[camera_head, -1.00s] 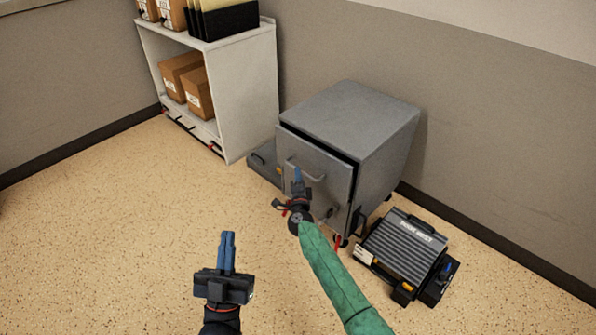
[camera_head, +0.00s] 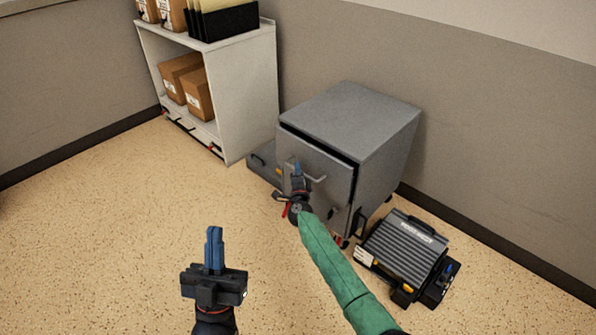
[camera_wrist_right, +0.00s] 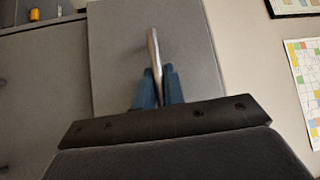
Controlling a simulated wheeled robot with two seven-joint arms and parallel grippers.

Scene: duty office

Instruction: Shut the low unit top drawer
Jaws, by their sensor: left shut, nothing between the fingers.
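The grey low unit (camera_head: 350,115) stands against the wall in the head view. Its top drawer (camera_head: 315,165) sticks out a little, with a dark gap behind its front panel. The drawer has a metal bar handle (camera_head: 306,168). My right gripper (camera_head: 297,168) is at this handle. In the right wrist view, the handle (camera_wrist_right: 153,48) runs between the two blue fingers (camera_wrist_right: 158,88), which look closed on it. My left gripper (camera_head: 214,245) is shut and empty, above the floor in front of the unit and away from it.
A white shelf (camera_head: 250,95) with cardboard boxes (camera_head: 198,95) stands left of the unit. A black and grey ribbed device (camera_head: 405,250) lies on the floor to the right. The speckled floor in front is clear.

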